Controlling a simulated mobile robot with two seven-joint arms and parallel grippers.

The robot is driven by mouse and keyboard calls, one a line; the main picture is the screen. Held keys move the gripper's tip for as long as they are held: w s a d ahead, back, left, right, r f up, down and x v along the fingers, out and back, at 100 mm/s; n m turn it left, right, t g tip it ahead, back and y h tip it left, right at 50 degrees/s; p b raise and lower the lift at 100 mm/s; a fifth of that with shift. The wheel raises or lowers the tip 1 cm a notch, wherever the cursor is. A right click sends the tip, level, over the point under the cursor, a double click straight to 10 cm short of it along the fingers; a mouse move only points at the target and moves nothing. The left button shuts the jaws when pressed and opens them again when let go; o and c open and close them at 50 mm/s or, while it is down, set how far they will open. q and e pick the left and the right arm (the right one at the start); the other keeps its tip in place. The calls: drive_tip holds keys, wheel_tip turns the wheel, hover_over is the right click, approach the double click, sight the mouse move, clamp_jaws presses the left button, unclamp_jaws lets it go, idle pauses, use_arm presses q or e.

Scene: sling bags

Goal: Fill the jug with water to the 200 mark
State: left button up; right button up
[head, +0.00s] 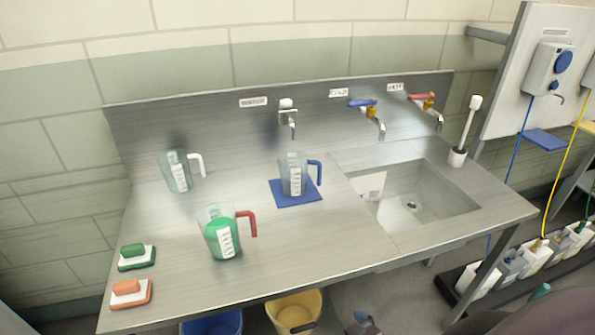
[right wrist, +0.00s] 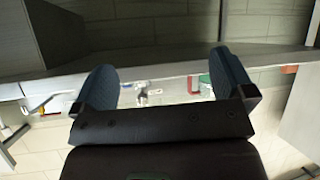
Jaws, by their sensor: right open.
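In the head view, a clear jug with a blue handle (head: 293,175) stands upright on a blue mat (head: 296,200), below the tap labelled WATER (head: 288,117). A clear jug with a white handle (head: 177,172) stands at the back left. A jug with a red handle (head: 222,235) stands nearer the front and holds green liquid. Each jug has a white scale strip; the marks are too small to read. I cannot tell whether the blue-handled jug holds water. My right gripper (right wrist: 163,82) is open and empty in the right wrist view, away from the jugs. My left gripper is not in view.
A sink (head: 430,200) is on the right, with the blue cold tap (head: 368,112) and red hot tap (head: 430,108) behind it. A white brush (head: 467,130) stands beside it. Green and orange brushes or sponges (head: 136,252) lie front left. Buckets (head: 295,312) stand below.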

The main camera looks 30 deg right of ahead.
clamp_jaws()
idle(0.4)
drive_tip(key=shift+w+d, duration=0.1)
idle(1.1)
